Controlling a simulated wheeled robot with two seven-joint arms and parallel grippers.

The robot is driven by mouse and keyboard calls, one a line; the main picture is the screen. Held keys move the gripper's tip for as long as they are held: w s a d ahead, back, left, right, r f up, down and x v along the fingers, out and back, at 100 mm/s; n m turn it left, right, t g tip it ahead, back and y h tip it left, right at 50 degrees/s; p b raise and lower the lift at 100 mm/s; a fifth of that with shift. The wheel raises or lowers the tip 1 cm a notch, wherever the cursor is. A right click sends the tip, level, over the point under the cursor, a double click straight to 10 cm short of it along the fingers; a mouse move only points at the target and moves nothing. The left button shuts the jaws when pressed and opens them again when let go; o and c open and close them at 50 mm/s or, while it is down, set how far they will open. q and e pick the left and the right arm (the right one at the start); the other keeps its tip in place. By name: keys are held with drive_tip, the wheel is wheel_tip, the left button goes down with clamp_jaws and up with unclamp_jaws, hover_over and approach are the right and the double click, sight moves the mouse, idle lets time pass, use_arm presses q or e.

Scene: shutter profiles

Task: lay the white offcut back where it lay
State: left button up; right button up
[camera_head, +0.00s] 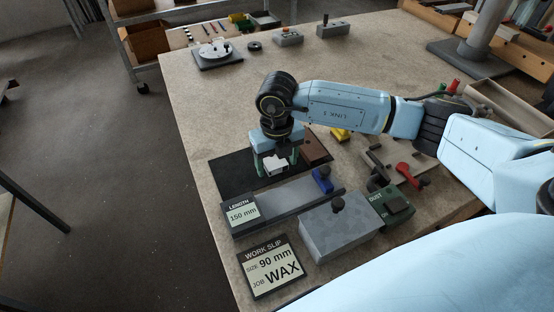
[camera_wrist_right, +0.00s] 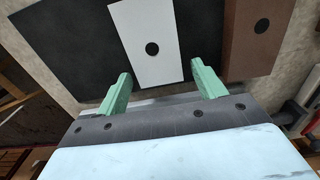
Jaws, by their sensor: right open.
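The white offcut (camera_wrist_right: 146,22) is a flat white piece with a black dot. It is over the black mat (camera_wrist_right: 60,50), and its near end is between my green fingertips. In the head view the white offcut (camera_head: 275,168) shows partly below my right gripper (camera_head: 277,163). My right gripper is open in the right wrist view (camera_wrist_right: 162,72), with one finger on each side of the offcut. I cannot tell whether the offcut touches the mat or a finger. My left gripper is not in view.
A brown block (camera_wrist_right: 257,35) with a dark dot lies right of the offcut. A length stop bar (camera_head: 285,200) marked 150 mm, a grey block (camera_head: 340,232) and a work slip (camera_head: 272,268) reading 90 mm, WAX are nearby. A red-handled clamp (camera_head: 408,175) stands to the right.

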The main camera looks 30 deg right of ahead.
sight(277, 164)
wheel_tip(277, 164, up, 12)
drive_tip(key=shift+r+p, duration=0.2)
drive_tip(key=shift+p, duration=0.1)
